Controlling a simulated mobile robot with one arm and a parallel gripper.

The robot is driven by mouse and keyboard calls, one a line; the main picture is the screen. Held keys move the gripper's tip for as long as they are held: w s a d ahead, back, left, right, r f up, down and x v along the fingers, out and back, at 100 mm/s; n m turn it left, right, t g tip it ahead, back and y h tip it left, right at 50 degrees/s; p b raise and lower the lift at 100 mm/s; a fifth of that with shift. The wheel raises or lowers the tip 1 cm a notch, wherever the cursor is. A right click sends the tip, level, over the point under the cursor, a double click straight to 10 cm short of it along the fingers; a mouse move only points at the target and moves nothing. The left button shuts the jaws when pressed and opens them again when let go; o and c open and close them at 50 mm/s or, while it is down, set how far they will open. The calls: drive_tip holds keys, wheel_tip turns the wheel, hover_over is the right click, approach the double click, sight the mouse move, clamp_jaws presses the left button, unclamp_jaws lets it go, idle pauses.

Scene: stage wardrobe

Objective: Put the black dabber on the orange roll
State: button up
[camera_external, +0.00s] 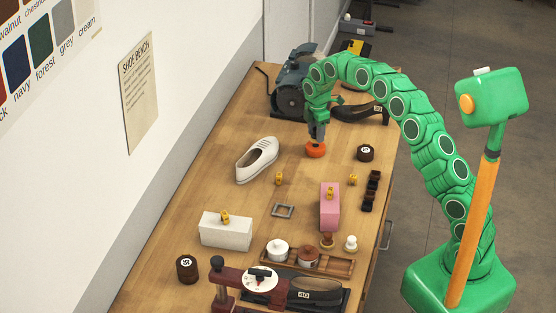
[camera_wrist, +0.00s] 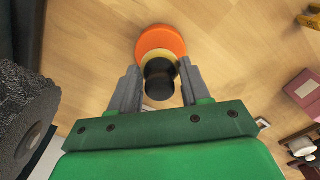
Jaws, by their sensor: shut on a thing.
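The black dabber (camera_wrist: 159,86) is held between the two grey fingers of my gripper (camera_wrist: 158,88), its dark round end toward the wrist camera and a tan band showing past it. The orange roll (camera_wrist: 152,40) is a round orange piece directly beyond the dabber in the wrist view. In the external view the orange roll (camera_external: 315,151) is right below my gripper (camera_external: 317,137), near the back of the bench. The dabber is mostly hidden by the fingers there. I cannot tell whether the dabber touches the roll.
A grey machine (camera_external: 290,92) stands behind to the left and a black shoe (camera_external: 358,113) behind to the right. A white shoe (camera_external: 257,160) lies left, a dark round tin (camera_external: 366,153) right. A pink box (camera_external: 330,208) is farther forward. Bare wood surrounds the roll.

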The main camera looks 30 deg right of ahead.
drive_tip(key=shift+f, duration=1.15)
drive_tip(key=o, duration=1)
drive_tip(key=shift+f, duration=0.1)
